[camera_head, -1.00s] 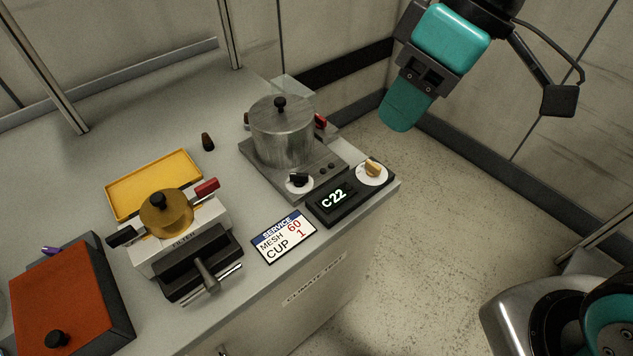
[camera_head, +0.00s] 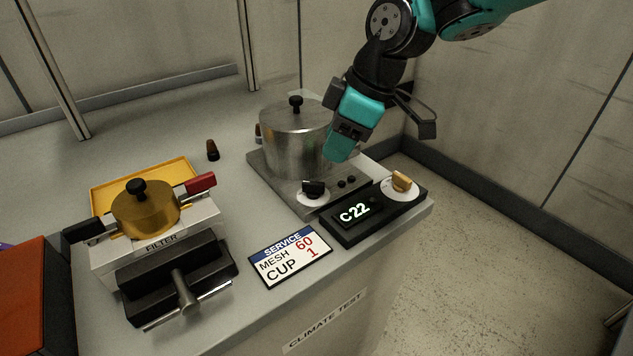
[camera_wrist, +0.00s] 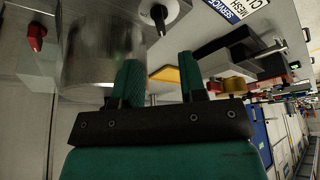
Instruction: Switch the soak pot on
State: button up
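The soak pot (camera_head: 287,140) is a grey metal pot with a lid and black lid knob, standing on a flat grey base. On the base's front is a black knob (camera_head: 313,188) on a white dial, with small black buttons to its right. My gripper (camera_head: 338,150) hangs at the pot's right side, above the base, and hides part of it. In the wrist view my gripper (camera_wrist: 160,78) has its two fingers apart with nothing between them. There the pot (camera_wrist: 95,45) is at the upper left and the black knob (camera_wrist: 159,14) at the top.
A black box (camera_head: 352,215) reading C22 has a tan knob (camera_head: 401,182) on a white dial. A service card (camera_head: 290,256) lies in front. A brass filter pot (camera_head: 146,212) with a clamp stands left, near a yellow tray (camera_head: 110,195). A red knob (camera_wrist: 37,36) shows in the wrist view.

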aim_at(315, 183)
jog(key=x, duration=0.9)
grip_shut()
